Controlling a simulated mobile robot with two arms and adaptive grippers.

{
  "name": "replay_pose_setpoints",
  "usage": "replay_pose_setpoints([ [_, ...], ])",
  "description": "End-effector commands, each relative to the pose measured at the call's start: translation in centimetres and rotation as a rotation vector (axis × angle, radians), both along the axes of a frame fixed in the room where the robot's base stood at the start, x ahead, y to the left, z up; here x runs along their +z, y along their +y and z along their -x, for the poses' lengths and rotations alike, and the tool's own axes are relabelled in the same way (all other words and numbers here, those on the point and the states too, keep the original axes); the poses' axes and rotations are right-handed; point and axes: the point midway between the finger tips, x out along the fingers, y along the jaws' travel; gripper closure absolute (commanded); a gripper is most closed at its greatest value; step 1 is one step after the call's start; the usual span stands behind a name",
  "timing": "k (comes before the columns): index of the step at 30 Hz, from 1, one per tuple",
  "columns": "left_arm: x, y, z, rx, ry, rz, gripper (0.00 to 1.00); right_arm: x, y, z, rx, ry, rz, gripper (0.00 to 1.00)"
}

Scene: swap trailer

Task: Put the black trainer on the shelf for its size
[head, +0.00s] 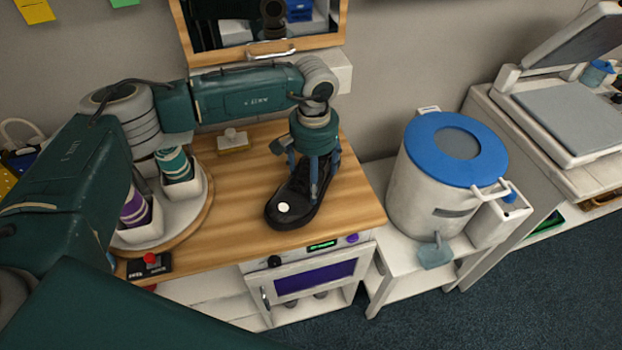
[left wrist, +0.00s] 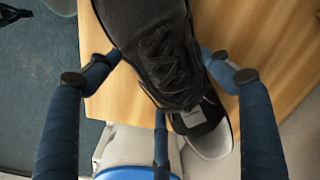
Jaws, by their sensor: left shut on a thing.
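The black trainer (head: 281,216) is on the wooden counter, near its front right part. In the left wrist view the trainer (left wrist: 165,50) shows black laces, a grey tab and a pale end. A small round white spot shows on it in the head view. My left gripper (head: 313,180) reaches down from above and is shut on the trainer; its fingers (left wrist: 160,72) lie around the shoe in the left wrist view. I cannot read a size on the shoe. No shelf marked with sizes can be made out. My right gripper is not in view.
The wooden counter (head: 235,215) carries a round tray (head: 203,212) with cups in white holders at the left. A mirror-like framed panel (head: 262,50) is above the back edge. A white bin with a blue lid (head: 425,155) stands to the right.

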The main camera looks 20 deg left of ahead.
Motion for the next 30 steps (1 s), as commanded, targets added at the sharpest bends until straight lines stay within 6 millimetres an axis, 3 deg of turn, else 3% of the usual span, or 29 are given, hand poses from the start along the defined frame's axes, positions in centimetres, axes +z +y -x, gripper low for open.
replay_pose_setpoints([
  [5,2.5,0.1,-0.1,0.001,-0.003,0.0,0.62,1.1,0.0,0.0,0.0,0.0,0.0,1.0],
  [8,5.0,0.0,-0.2,0.002,-0.005,0.001,0.62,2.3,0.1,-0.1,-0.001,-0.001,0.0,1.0],
  [21,19.9,-0.1,-0.1,0.0,-0.004,0.002,0.62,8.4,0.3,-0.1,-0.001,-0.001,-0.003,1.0],
  [23,21.6,-0.1,0.0,0.0,-0.003,0.003,0.68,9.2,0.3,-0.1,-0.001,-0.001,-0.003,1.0],
  [30,26.4,0.0,0.0,0.001,-0.002,0.001,0.69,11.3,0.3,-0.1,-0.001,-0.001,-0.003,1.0],
])
